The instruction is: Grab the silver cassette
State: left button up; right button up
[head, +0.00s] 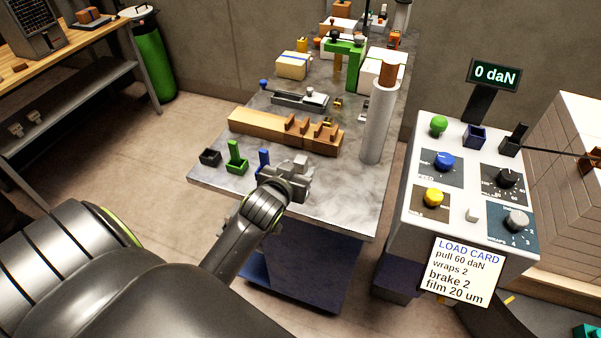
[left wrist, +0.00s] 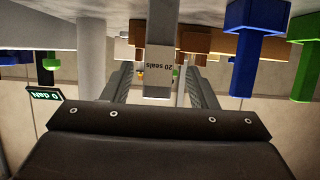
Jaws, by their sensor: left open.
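The silver cassette (left wrist: 158,72) shows in the left wrist view as an upright grey block marked "20 seals". That view is upside down, with the table surface at the top. My left gripper (left wrist: 160,88) is open, with one finger on each side of the cassette and gaps visible between. In the head view my left gripper (head: 288,183) is at the near edge of the grey table (head: 345,205) and largely hides the cassette. My right gripper is not in view.
A white cylinder (head: 379,125) stands to the right, before the control console (head: 405,215).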

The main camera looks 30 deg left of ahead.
pick_arm(q)
jog(key=shift+f+p+x, duration=0.2)
jog(key=shift+x, duration=0.95)
jog(key=shift+f+p+x, duration=0.15)
jog(key=shift+f+x, duration=0.1)
jog(key=shift+x, duration=0.95)
jog(key=shift+s+d, duration=0.15)
grip_shut()
jog(key=shift+r, duration=0.1)
